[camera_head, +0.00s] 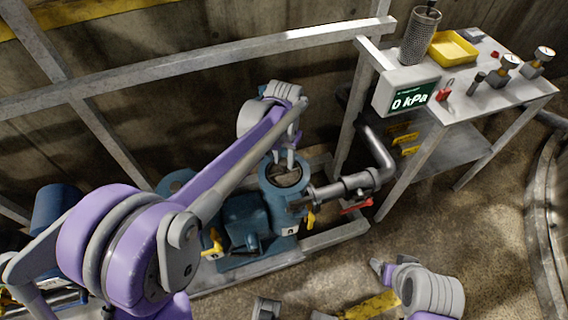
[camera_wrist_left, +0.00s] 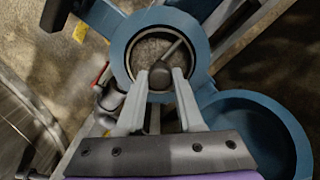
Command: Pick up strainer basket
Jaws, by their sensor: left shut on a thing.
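The strainer basket (camera_wrist_left: 148,50) sits inside the round opening of the blue strainer housing (camera_wrist_left: 119,38), with its mesh inside showing in the left wrist view. A thin bar handle crosses it. My left gripper (camera_wrist_left: 161,75) points down into the opening, its two fingers closed on the dark end of the handle. In the head view, my left gripper (camera_head: 290,160) is over the open blue housing (camera_head: 285,203), and the basket is mostly hidden. Part of my right arm shows at the lower right of the head view; its fingers are not clear.
A metal table at the upper right holds another mesh cylinder (camera_head: 422,36), a yellow tray (camera_head: 453,49) and gauges (camera_head: 505,66). A display (camera_head: 408,100) reads 0 kPa. A grey pipe (camera_head: 345,188) with a red lever (camera_head: 356,207) joins the housing. Railings stand behind.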

